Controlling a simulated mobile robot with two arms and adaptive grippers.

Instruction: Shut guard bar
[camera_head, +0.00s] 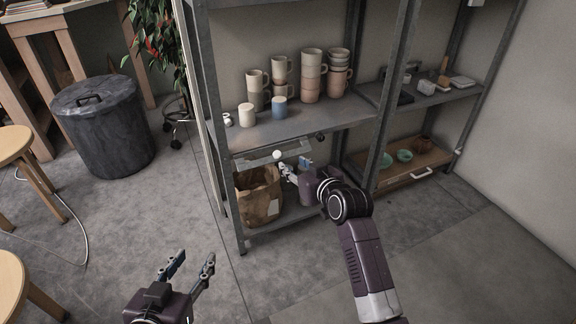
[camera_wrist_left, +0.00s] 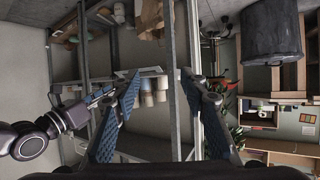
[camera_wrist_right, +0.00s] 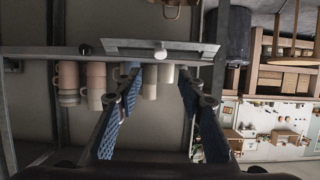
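The guard bar (camera_head: 250,160) is a pale metal strip with a round white knob (camera_head: 277,154), at the front edge of the mug shelf. It looks tilted out from the shelf front. My right gripper (camera_head: 294,169) is just below and right of the knob, open and empty. In the right wrist view the bar (camera_wrist_right: 125,46) and knob (camera_wrist_right: 160,54) lie beyond the open fingertips (camera_wrist_right: 158,82), with the knob between their lines and apparently untouched. My left gripper (camera_head: 190,265) is open and empty over the floor, far from the shelf.
Mugs and cups (camera_head: 312,75) stand on the shelf (camera_head: 330,118) behind the bar. A paper bag (camera_head: 258,195) sits on the lower shelf beside my right gripper. Metal posts (camera_head: 385,95) flank it. A dark bin (camera_head: 103,130) and stools stand left; the front floor is clear.

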